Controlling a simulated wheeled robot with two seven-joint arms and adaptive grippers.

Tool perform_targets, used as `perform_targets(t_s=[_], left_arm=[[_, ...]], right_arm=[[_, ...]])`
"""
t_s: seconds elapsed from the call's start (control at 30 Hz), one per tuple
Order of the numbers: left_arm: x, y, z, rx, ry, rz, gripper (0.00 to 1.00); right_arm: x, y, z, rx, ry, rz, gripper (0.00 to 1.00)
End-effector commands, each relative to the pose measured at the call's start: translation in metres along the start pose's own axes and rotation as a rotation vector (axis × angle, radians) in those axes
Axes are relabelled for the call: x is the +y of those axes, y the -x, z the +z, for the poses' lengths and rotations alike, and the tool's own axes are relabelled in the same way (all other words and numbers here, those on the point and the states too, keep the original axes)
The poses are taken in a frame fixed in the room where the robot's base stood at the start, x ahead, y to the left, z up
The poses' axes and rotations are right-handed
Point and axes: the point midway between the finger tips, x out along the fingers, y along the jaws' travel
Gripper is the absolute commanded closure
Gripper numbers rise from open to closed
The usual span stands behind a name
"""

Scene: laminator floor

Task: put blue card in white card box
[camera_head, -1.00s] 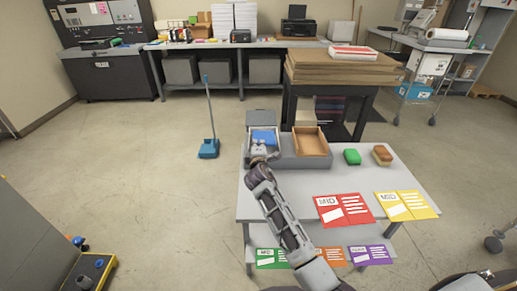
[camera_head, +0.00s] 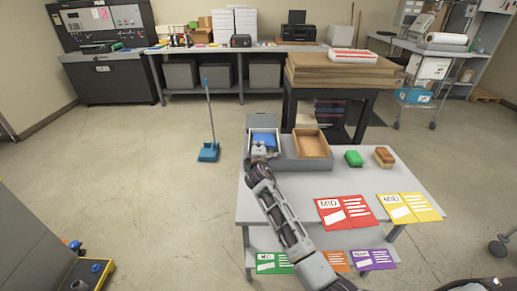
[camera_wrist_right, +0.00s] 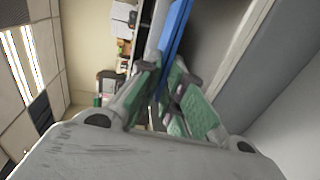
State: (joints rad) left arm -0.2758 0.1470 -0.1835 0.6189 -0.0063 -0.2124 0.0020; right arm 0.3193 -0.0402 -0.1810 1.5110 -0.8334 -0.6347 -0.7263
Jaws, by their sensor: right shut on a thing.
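The blue card (camera_head: 263,136) is at the white card box (camera_head: 250,150), which stands on the left of the grey holder on the table. My right gripper (camera_head: 261,152) is over the near part of the white box and is shut on the card. In the right wrist view the blue card (camera_wrist_right: 174,32) shows edge-on between the green-padded fingers of the gripper (camera_wrist_right: 165,82). The gripper hides part of the box's inside, and I cannot tell whether the card touches its bottom. My left gripper is out of view.
A brown box (camera_head: 311,144) stands right of the white box. A green block (camera_head: 353,158) and a brown sponge-like block (camera_head: 384,156) lie to its right. Red (camera_head: 345,212) and yellow (camera_head: 410,207) cards lie on the table front. A stacked-board table (camera_head: 345,70) stands behind.

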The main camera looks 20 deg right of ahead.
Motion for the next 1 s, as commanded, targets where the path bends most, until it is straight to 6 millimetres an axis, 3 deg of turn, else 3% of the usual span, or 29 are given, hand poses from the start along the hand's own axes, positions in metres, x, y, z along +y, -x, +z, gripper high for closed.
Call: perform_targets(t_s=[0.07,0.1,0.27,0.67,1.0], left_arm=[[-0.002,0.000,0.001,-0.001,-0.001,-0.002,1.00],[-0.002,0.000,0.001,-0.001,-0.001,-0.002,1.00],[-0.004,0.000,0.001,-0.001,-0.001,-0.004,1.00],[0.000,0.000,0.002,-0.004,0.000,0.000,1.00],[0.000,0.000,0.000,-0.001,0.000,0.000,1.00]], right_arm=[[0.000,0.000,0.000,0.000,0.000,0.000,1.00],[0.000,0.000,0.000,0.000,0.000,0.000,0.87],[0.000,0.000,0.000,0.000,0.000,0.000,0.67],[-0.002,0.001,0.000,0.000,0.000,-0.003,0.66],[-0.003,0.019,0.000,0.000,0.001,-0.003,0.66]])
